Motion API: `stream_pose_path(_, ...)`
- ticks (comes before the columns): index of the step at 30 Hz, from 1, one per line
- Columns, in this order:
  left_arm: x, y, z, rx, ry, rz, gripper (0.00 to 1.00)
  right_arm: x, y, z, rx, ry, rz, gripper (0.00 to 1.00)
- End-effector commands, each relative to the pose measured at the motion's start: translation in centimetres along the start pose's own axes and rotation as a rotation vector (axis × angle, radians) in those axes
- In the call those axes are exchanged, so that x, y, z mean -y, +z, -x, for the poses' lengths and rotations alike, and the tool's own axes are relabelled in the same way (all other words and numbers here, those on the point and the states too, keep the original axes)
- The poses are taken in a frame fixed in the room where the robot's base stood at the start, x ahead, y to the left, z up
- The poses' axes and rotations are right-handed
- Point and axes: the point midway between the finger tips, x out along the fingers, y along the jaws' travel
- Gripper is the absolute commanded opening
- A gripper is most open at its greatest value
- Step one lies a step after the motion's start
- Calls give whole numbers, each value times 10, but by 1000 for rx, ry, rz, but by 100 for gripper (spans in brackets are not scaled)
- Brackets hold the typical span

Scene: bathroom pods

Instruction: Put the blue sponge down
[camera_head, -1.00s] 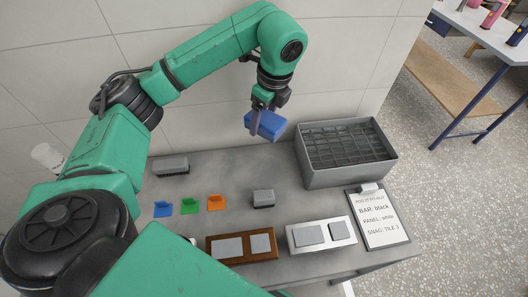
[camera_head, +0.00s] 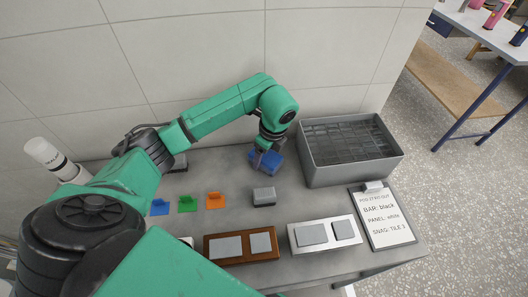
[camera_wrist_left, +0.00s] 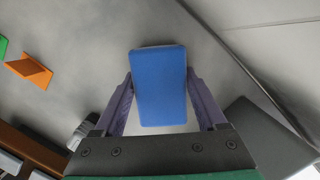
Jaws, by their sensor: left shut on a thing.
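The blue sponge (camera_head: 267,162) is between the fingers of my left gripper (camera_head: 262,156), low over the back of the grey table, left of the grey bin. In the left wrist view the blue sponge (camera_wrist_left: 160,84) fills the gap between the two fingers of my left gripper (camera_wrist_left: 163,100). The gripper is shut on it. I cannot tell whether the sponge's underside touches the table. My right gripper is not in view.
A grey bin (camera_head: 310,172) stands to the right. A grey block (camera_head: 264,196) lies in front of the sponge. Blue, green and orange (camera_head: 215,201) pieces sit to the left. A brown panel (camera_head: 212,248), a white panel (camera_head: 292,238) and a clipboard (camera_head: 385,222) lie along the front.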

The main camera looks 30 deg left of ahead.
Motion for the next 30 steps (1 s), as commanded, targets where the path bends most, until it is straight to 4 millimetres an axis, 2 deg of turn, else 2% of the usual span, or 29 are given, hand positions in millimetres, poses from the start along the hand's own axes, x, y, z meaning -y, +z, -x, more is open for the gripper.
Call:
stream_pose_path(1, 0, 0, -1, 0, 0, 0, 82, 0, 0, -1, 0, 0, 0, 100)
stream_pose_path(2, 0, 0, -1, 0, 0, 0, 93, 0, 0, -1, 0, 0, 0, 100)
stream_pose_path(3, 0, 0, -1, 0, 0, 0, 100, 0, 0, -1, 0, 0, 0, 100)
stream_pose_path(9, 0, 0, 0, 0, 0, 0, 100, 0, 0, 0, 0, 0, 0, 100)
stream_pose_path(14, 1, 1, 8, 0, -1, 1, 100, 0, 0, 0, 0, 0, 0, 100)
stream_pose_path(17, 1, 0, 23, 0, -5, 1, 100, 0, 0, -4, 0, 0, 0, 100)
stream_pose_path(20, 2, 0, 47, 0, -7, 0, 100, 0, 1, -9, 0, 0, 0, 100)
stream_pose_path(24, 2, 3, 93, 4, -7, 1, 100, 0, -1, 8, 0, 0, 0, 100)
stream_pose_path(27, 1, 2, 113, 3, -3, 1, 100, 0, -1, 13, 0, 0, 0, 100)
stream_pose_path(30, 1, 2, 122, 1, -1, 1, 100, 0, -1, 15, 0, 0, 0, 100)
